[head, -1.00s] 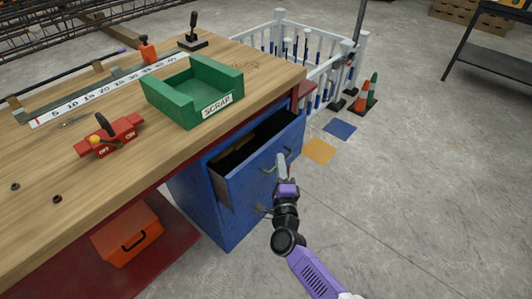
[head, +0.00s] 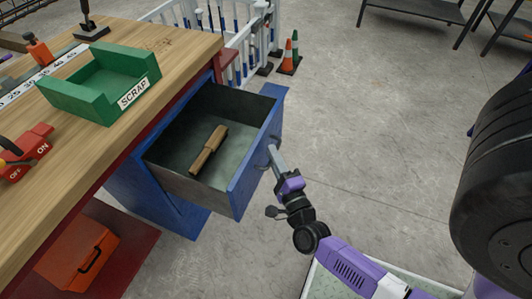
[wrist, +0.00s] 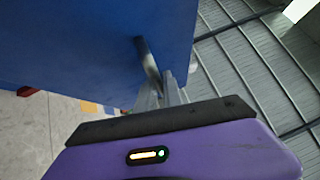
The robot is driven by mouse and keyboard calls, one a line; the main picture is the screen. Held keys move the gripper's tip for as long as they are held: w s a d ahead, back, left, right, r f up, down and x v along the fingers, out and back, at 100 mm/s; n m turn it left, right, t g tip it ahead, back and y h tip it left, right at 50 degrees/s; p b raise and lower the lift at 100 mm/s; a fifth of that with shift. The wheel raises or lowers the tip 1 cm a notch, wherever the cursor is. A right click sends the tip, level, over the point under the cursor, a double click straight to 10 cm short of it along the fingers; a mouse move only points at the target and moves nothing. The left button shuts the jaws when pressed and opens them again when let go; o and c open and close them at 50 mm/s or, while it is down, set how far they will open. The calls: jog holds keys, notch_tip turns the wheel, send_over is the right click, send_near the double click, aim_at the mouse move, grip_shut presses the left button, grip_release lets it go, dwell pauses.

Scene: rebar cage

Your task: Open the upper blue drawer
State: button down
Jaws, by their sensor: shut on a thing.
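The upper blue drawer (head: 250,165) stands well out from the blue cabinet under the workbench. Its grey inside shows, with a brown, wooden-looking object (head: 208,150) lying in it. My gripper (head: 274,158) is at the drawer's front, shut on the metal handle (head: 268,152). In the wrist view the handle (wrist: 147,60) runs from the blue drawer front (wrist: 90,45) down between the fingers (wrist: 160,95). The fingertips are partly hidden there.
The workbench (head: 185,50) carries a green SCRAP tray (head: 75,98) and a red OFF/ON switch box (head: 30,150). An orange toolbox (head: 75,258) sits on the lower shelf. Traffic cones (head: 289,55) and a white rack stand behind.

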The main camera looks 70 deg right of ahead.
jog(key=shift+a, duration=0.1)
jog(key=c, duration=1.8)
grip_release()
jog(key=shift+o, duration=0.2)
jog(key=v, duration=0.7)
jog(key=shift+s+a, duration=0.25)
jog(key=shift+s, duration=0.05)
jog(key=shift+f, duration=0.15)
